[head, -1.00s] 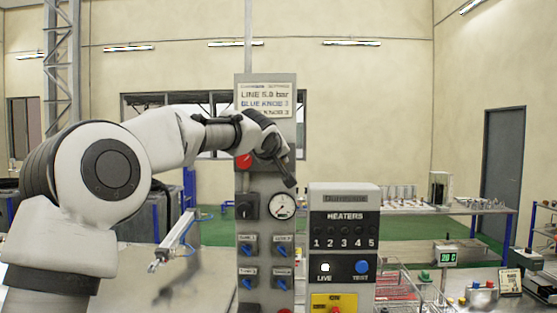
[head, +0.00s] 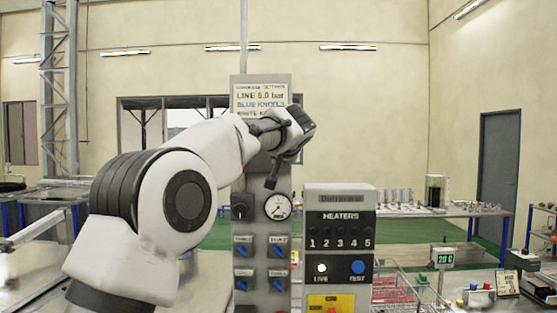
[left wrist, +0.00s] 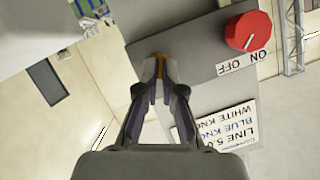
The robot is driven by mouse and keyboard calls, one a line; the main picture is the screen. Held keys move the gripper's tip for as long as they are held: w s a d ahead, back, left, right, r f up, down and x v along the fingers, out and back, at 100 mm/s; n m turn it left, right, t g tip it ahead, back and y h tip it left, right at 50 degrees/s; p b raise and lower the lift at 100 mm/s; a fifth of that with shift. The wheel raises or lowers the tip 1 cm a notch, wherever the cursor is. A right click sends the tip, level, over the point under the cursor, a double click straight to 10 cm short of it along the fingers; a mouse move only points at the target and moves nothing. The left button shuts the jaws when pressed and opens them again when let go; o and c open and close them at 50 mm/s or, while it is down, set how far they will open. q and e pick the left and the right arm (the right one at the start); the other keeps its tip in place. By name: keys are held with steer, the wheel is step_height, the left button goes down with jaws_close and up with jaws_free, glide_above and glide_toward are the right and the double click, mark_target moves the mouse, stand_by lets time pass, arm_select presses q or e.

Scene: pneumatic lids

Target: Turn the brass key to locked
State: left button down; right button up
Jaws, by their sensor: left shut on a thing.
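The brass key (left wrist: 159,72) shows as a thin brass-coloured strip between the fingertips of my left gripper (left wrist: 160,80) in the left wrist view. The fingers are shut on it, against the grey face of the tall panel. In the head view my left gripper (head: 271,180) is at the upper part of the grey panel (head: 240,180), and its own wrist covers the key there. The key's locked marking cannot be made out. My right gripper is not in view.
A red knob (left wrist: 248,31) with ON and OFF labels is close beside the gripper. A sign (head: 260,98) tops the panel. A gauge (head: 278,207) and several blue knobs sit lower. A heaters box (head: 340,200) stands to the right.

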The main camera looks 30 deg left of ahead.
arm_select(q)
steer(key=shift+w+d+f+m+g+y+b, duration=0.2)
steer(key=shift+m+y, duration=0.25)
steer(key=shift+m, duration=0.3)
steer(key=shift+s+a+m+g+y+b, duration=0.1)
steer(key=shift+m+y+b, duration=0.3)
steer(key=shift+m, duration=0.35)
steer(key=c, duration=1.3)
jaws_free()
steer(key=v, duration=1.1)
steer(key=shift+f, duration=0.1)
